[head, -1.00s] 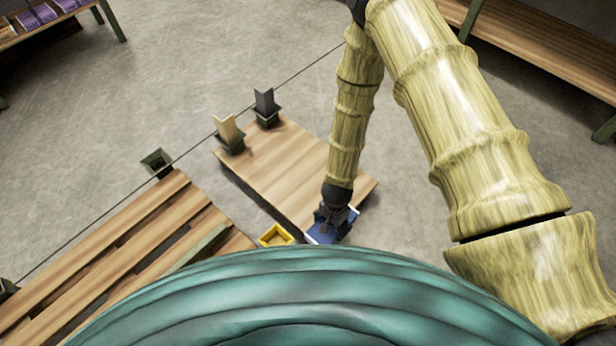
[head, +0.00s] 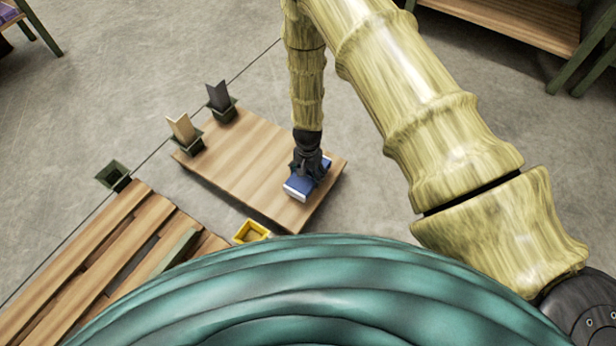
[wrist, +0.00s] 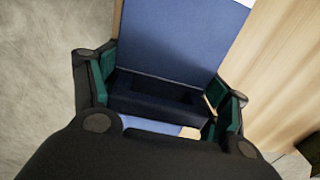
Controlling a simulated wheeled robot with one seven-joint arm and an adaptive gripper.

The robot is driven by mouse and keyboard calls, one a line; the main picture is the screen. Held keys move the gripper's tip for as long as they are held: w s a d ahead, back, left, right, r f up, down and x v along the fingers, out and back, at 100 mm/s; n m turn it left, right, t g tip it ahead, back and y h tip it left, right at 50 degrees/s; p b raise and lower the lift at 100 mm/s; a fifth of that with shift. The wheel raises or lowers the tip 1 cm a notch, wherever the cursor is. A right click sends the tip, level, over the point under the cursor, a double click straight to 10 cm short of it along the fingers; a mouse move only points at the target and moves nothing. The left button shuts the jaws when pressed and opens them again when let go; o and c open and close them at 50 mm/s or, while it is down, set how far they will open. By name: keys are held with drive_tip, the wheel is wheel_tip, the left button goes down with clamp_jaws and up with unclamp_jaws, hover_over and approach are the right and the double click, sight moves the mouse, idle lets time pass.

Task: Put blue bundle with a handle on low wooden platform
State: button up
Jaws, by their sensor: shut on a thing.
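The blue bundle (head: 302,186) is at the right end of the low wooden platform (head: 239,165) in the head view. My gripper (head: 308,168) comes down onto it from above. In the wrist view the bundle (wrist: 180,40) shows a blue face and a dark handle part between the two fingers. My gripper (wrist: 168,97) is shut on that part. The platform's pale wood (wrist: 268,90) shows to the right of the bundle. I cannot tell whether the bundle's underside touches the platform.
A tan card (head: 183,128) and a dark card (head: 219,97) stand in holders at the platform's far left end. A yellow tray (head: 251,231) is by its near edge. A slatted wooden pallet (head: 110,255) lies at the left. A wooden bench (head: 510,22) stands at the upper right.

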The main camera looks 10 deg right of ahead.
sight(308, 175)
drive_tip(key=shift+w, duration=0.25)
drive_tip(key=shift+w+d+f+b, duration=0.1)
drive_tip(key=shift+w+f+b, duration=0.15)
drive_tip(key=shift+f+b, duration=0.5)
drive_tip(key=shift+w+d+f+b, duration=0.15)
drive_tip(key=shift+f+b, duration=0.3)
drive_tip(key=shift+f, duration=0.55)
drive_tip(key=shift+a+f, duration=0.1)
drive_tip(key=shift+f, duration=0.05)
drive_tip(key=o, duration=1.2)
drive_tip(key=shift+o, duration=0.2)
wheel_tip(308, 175, up, 12)
drive_tip(key=p, duration=0.5)
drive_tip(key=shift+s, duration=0.1)
